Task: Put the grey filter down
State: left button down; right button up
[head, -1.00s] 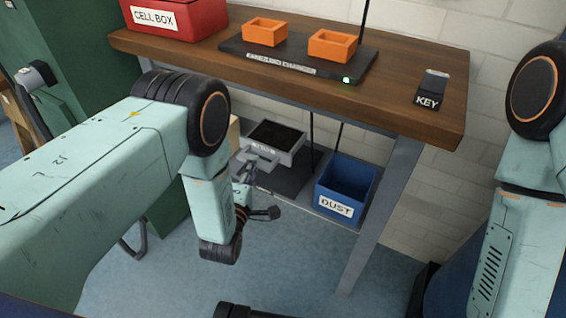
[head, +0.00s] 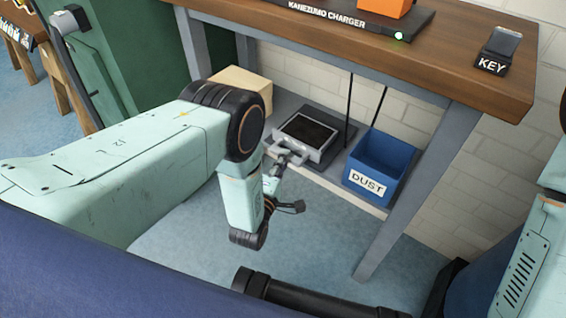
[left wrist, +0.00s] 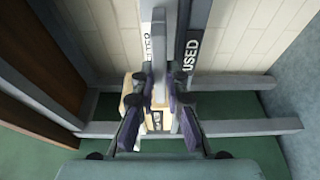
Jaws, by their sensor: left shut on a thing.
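The grey filter (head: 325,154) is a shallow box with a grey rim, a dark top and a front handle. In the head view it is level, at or just above a dark mat (head: 343,140) on the lower shelf; I cannot tell if it touches. My left gripper (head: 290,158) is shut on its handle from the front. In the left wrist view the gripper (left wrist: 160,85) shows from behind, and a dark strip (left wrist: 189,62) lettered USED lies beyond it. My right gripper is not in view.
A blue DUST bin (head: 377,165) stands right of the filter on the shelf (head: 350,195). A tan box (head: 242,88) is to its left. The wooden benchtop (head: 440,75) hangs above, with a front leg (head: 410,205) at the right. The floor in front is clear.

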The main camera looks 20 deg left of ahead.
pick_arm(q)
jog(key=shift+r, duration=0.1)
jog(key=c, duration=1.4)
grip_release()
jog(key=shift+s+a+p, duration=0.15)
jog(key=shift+s+p, duration=0.95)
jog(key=shift+s, duration=1.9)
jog(key=shift+s+a+p, duration=0.1)
jog(key=shift+s+p, duration=0.95)
jog(key=shift+s, duration=1.9)
